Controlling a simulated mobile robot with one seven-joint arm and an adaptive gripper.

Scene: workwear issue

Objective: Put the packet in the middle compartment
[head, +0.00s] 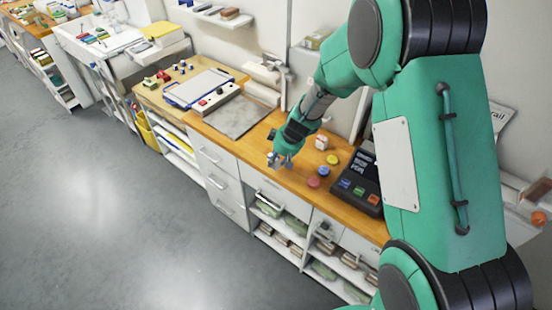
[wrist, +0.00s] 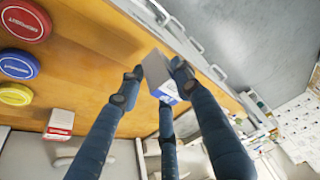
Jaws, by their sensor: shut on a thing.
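My gripper (head: 279,160) is over the front edge of the wooden counter in the head view. In the wrist view its fingers (wrist: 160,75) are shut on a small grey-white packet (wrist: 157,70) with a blue patch. The packet is held at the fingertips and partly hidden by them. In the head view it is too small to make out clearly. Open cabinet compartments (head: 268,208) holding flat packs are below the counter. A black unit (head: 368,171) with blue, green and red labels stands on the counter to the right; I cannot tell which compartment is meant.
Red (wrist: 25,20), blue (wrist: 18,64) and yellow (wrist: 14,94) discs lie on the counter, beside a small red-and-white box (wrist: 60,122). A grey mat (head: 233,116) and a tray (head: 196,88) are to the left. The floor in front is clear.

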